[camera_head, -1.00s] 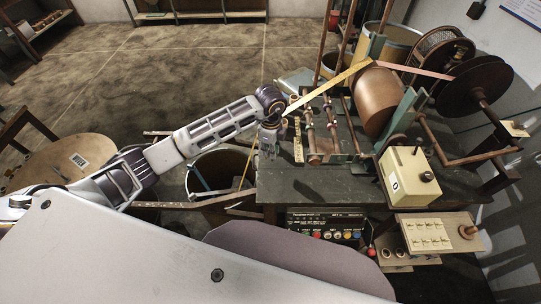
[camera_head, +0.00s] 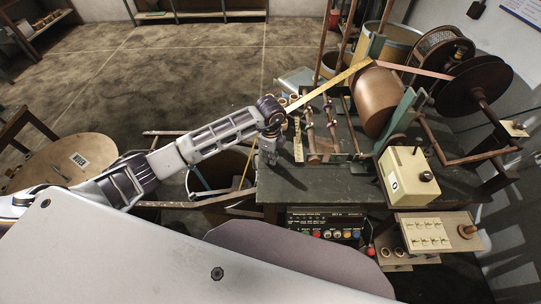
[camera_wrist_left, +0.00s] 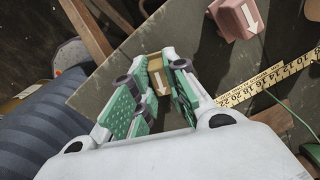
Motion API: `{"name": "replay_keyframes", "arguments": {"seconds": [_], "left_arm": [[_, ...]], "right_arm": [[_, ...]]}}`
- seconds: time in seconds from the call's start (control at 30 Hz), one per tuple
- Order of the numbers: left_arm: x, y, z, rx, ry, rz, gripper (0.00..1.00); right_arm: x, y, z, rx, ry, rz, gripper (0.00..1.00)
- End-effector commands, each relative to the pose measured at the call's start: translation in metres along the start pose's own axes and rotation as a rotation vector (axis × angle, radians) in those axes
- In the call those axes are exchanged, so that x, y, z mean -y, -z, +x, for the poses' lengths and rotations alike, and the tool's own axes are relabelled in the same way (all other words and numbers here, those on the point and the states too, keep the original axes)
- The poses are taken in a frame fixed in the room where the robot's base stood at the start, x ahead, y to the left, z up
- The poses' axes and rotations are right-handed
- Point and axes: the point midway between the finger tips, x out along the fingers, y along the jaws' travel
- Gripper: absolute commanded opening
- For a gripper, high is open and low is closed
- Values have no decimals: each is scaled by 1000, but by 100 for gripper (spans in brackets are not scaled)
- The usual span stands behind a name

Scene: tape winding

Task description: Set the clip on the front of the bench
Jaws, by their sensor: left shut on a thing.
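My left gripper (camera_head: 268,156) is over the left end of the dark bench (camera_head: 320,188), near its front corner. In the left wrist view, its green-padded fingers (camera_wrist_left: 154,92) are shut on a small tan block with a white arrow, which looks like the clip (camera_wrist_left: 155,78). The fingers hide much of it. The grey-green bench top (camera_wrist_left: 190,40) lies beneath it; whether the clip touches the top I cannot tell. My right gripper is not in view.
A pink block with a white arrow (camera_wrist_left: 238,18) and a yellow measuring tape (camera_wrist_left: 265,85) lie nearby. Rollers, a copper drum (camera_head: 376,100) and a cream control box (camera_head: 408,175) stand on the bench. The bench's front middle is clear.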

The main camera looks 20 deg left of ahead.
Motion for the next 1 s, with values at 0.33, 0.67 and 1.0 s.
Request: {"name": "replay_keyframes", "arguments": {"seconds": [0.33, 0.67, 1.0], "left_arm": [[0, 0, 0, 0, 0, 0, 37], [0, 0, -3, 0, 0, 0, 37], [1, 0, -39, 0, 3, 1, 37]], "right_arm": [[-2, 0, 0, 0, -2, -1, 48], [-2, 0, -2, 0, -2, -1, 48], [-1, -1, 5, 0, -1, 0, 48]]}}
